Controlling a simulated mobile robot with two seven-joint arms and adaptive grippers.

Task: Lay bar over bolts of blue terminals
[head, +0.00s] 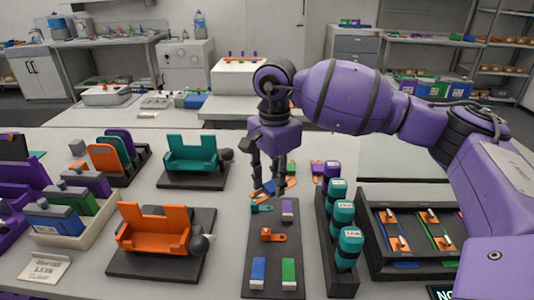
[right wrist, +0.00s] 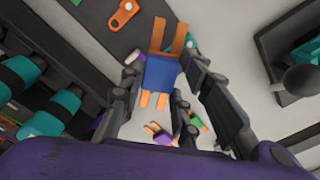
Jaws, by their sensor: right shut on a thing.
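My right gripper (head: 268,186) is low over the table at the far end of a dark board (head: 271,222). It is shut on a blue piece with orange prongs (right wrist: 160,75), which sits between its fingers in the right wrist view; I cannot tell whether this is the bar. The board bears a blue block (head: 258,272), a green block (head: 288,272), a purple block (head: 288,210), an orange lug with a hole (head: 268,235) and a teal lug (head: 262,208). I cannot make out bolts on the blue block. My left gripper is out of view.
A dark tray (head: 368,218) with coloured strips lies farther right. An orange holder (head: 153,235) and a teal holder (head: 190,155) stand to the left. Small coloured pieces lie beneath the gripper.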

